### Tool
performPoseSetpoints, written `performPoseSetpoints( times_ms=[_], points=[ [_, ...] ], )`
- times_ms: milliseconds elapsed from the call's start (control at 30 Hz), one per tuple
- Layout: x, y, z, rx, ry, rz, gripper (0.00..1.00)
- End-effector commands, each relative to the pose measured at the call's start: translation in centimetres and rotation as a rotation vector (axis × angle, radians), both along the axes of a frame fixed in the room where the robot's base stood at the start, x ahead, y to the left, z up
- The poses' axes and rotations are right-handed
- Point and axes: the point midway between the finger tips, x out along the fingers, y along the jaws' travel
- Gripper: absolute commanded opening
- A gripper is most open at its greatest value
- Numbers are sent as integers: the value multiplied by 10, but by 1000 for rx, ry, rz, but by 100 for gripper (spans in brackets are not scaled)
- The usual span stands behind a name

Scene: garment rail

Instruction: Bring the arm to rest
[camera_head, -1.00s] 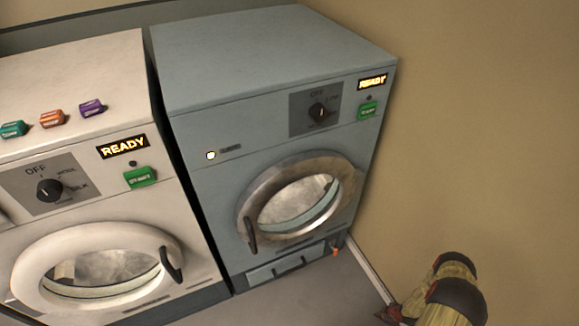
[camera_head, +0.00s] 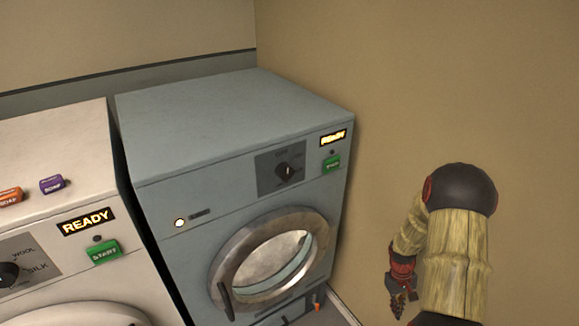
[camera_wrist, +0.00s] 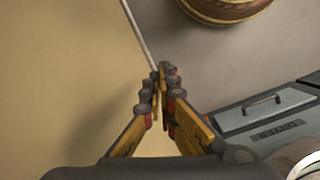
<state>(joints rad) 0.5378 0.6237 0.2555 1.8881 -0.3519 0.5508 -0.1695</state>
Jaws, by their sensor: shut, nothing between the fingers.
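My gripper (camera_head: 402,298) hangs at the end of my bent arm at the right of the head view, in front of the bare wall and apart from the machines. In the wrist view my gripper (camera_wrist: 161,80) has its fingers together with nothing between them. My arm shows as straw-coloured links with a dark joint, bent downward. The blue-grey machine (camera_head: 240,120) stands to the left of my gripper, with its round door (camera_head: 268,262) closed.
A white machine (camera_head: 60,150) with a READY display stands at the left, with an orange block (camera_head: 10,196) and a purple block (camera_head: 52,184) on top. A beige wall (camera_head: 420,90) is close on the right. A round wooden-looking object (camera_wrist: 225,8) shows on the floor in the wrist view.

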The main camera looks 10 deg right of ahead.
Motion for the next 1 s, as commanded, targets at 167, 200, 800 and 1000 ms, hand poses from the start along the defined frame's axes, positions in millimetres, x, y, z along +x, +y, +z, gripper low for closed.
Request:
performPoseSetpoints(
  times_ms=[167,200,800,1000],
  points=[
    [-8,41,86,-13,-12,-94,0],
    [-11,51,103,-15,-16,-114,0],
    [-80,194,295,29,-202,-184,0],
    [-99,229,339,45,-342,-132,0]
  ],
)
